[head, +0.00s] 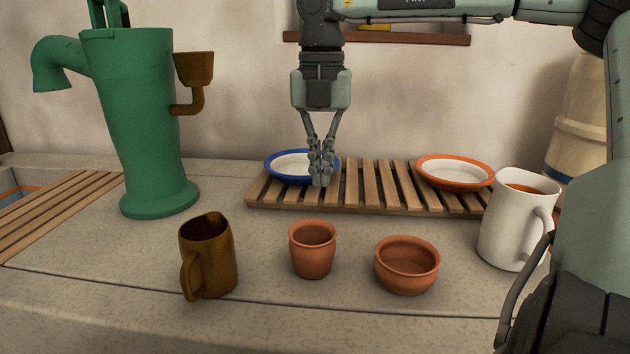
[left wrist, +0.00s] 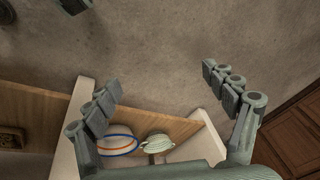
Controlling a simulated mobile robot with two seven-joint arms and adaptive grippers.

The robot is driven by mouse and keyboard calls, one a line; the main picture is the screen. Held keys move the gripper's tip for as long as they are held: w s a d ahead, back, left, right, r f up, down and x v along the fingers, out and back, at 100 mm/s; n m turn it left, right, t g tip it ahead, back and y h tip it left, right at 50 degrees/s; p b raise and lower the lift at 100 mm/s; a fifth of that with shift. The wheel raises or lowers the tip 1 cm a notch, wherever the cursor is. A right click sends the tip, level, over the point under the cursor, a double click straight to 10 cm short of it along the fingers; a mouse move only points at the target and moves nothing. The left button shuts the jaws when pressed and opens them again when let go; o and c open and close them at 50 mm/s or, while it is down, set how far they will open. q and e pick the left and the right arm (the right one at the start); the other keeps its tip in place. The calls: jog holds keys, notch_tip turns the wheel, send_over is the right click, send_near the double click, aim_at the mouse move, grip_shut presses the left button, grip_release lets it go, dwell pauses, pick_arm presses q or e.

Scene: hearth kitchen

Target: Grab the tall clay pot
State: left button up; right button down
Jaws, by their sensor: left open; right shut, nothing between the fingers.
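The tall clay pot (head: 312,251) stands upright on the stone counter in the head view, small and reddish-brown. A wider, lower clay bowl (head: 407,266) stands to its right. My right gripper (head: 320,180) is shut and empty, pointing down above the slatted rack, in front of the blue-rimmed plate and behind the pot, apart from it. My left gripper (left wrist: 170,92) shows only in the left wrist view; it is open with nothing between its fingers, and the pot is not in that view.
A brown mug (head: 208,257) stands left of the pot, and a white jug (head: 514,222) stands at the right. A green pump (head: 140,120) rises at the left. The wooden rack (head: 375,187) holds a blue-rimmed plate (head: 290,165) and an orange-rimmed plate (head: 455,173).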

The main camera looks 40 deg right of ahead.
aim_at(319, 225)
notch_tip(319, 225, down, 8)
jog(key=shift+r, duration=0.25)
jog(key=shift+s+a+f+p, duration=0.2)
jog(key=shift+s+a+p, duration=0.2)
jog(key=shift+s+a, duration=0.7)
pick_arm(q)
jog(key=shift+f, duration=1.05)
pick_arm(e)
jog(key=shift+s+a, duration=0.15)
jog(key=shift+a, duration=0.3)
